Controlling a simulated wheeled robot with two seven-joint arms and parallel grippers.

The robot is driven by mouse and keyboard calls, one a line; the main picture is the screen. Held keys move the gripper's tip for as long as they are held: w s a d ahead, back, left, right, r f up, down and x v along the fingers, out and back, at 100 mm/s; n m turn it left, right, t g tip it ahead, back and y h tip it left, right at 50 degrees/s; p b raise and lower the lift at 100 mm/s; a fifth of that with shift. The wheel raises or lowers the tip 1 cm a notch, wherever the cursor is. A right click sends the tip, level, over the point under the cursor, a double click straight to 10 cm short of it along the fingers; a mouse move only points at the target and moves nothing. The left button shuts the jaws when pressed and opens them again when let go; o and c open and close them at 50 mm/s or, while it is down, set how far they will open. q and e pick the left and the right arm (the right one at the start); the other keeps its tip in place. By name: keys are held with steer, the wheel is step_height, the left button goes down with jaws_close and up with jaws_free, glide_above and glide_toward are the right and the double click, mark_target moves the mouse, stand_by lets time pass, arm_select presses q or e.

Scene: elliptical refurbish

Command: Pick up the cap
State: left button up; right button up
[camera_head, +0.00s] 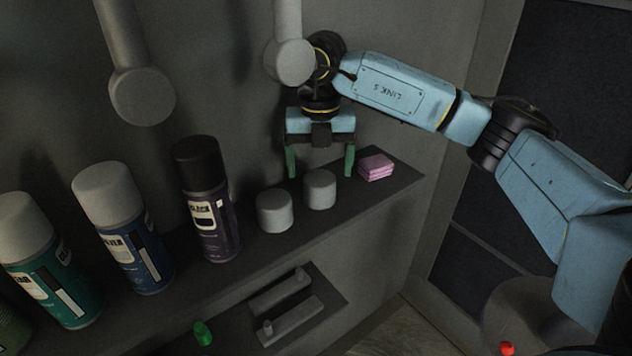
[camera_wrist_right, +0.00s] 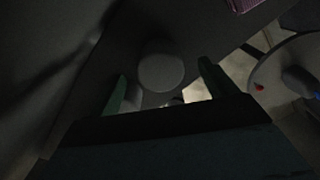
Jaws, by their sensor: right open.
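Two short grey cylindrical caps stand on the dark shelf. The right cap (camera_head: 320,190) is close below my right gripper (camera_head: 320,172), which points down with its green fingers spread open and empty. The left cap (camera_head: 275,212) stands just beside it. In the right wrist view, one round cap (camera_wrist_right: 161,72) lies between the two open fingers (camera_wrist_right: 163,80), and the other cap (camera_wrist_right: 132,98) is partly hidden behind the left finger. I cannot tell whether the fingers reach down around the cap. My left gripper is not in view.
The shelf (camera_head: 385,190) also holds a pink stacked block (camera_head: 376,167) right of the gripper and several spray cans, the nearest dark-capped (camera_head: 207,200). Grey rounded posts (camera_head: 142,95) stick out above. A lower shelf holds grey bars (camera_head: 290,322) and a green item (camera_head: 203,333).

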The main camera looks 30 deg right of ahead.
mark_target(320, 177)
steer(key=f, duration=0.4)
steer(key=shift+s+a, duration=0.1)
steer(key=shift+s, duration=0.1)
steer(key=shift+f, duration=0.4)
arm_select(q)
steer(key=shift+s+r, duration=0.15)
arm_select(e)
steer(key=c, duration=1)
